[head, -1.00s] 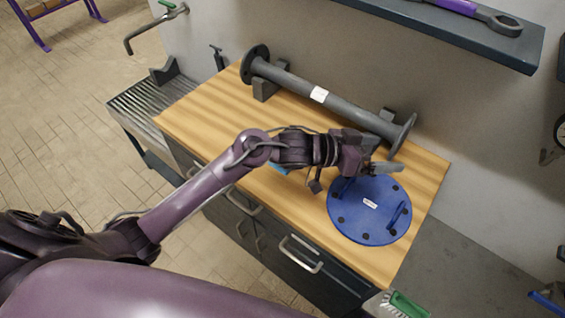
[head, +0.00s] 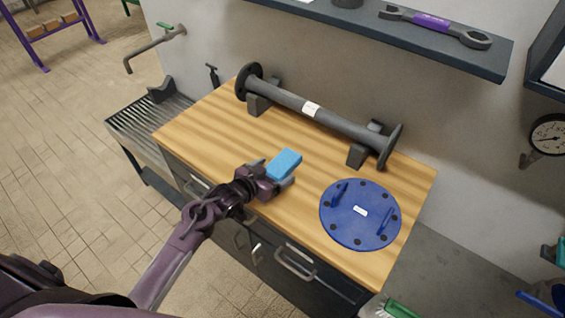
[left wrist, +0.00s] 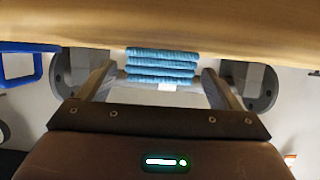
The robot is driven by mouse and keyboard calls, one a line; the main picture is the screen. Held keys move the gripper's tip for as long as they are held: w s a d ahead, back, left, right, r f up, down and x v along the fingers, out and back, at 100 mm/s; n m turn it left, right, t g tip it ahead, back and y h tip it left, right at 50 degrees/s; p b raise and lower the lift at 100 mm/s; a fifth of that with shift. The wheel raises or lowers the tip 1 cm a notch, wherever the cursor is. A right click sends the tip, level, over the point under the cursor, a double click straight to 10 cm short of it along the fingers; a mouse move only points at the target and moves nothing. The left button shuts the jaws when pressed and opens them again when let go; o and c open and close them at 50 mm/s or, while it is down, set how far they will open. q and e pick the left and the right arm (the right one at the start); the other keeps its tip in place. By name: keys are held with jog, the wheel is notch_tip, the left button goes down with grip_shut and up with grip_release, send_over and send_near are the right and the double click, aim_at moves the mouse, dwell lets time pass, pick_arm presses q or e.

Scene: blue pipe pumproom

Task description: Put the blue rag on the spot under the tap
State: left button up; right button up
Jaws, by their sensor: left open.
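The blue rag (head: 285,163) is a folded light-blue block on the wooden workbench top, left of the blue round cover. In the left wrist view the rag (left wrist: 162,64) shows as stacked folds between the two fingers. My left gripper (head: 272,177) is open, low over the bench, its fingers pointing at the rag's near side; I cannot tell whether they touch it. The tap (head: 155,50) with a green handle sticks out of the wall at the upper left. Below it is a grey slatted drain stand (head: 150,120). My right gripper is not in view.
The blue round cover (head: 360,213) with two handles lies on the workbench (head: 215,130) at right. A grey flanged pipe (head: 318,110) rests on blocks along the back. A shelf (head: 370,30) with a wrench (head: 435,25) overhangs the bench. The bench's left part is clear.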

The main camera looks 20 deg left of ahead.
pick_arm(q)
jog(key=shift+x, duration=1.15)
jog(key=c, duration=1.2)
jog(key=shift+o, duration=0.2)
jog(key=shift+r, duration=0.1)
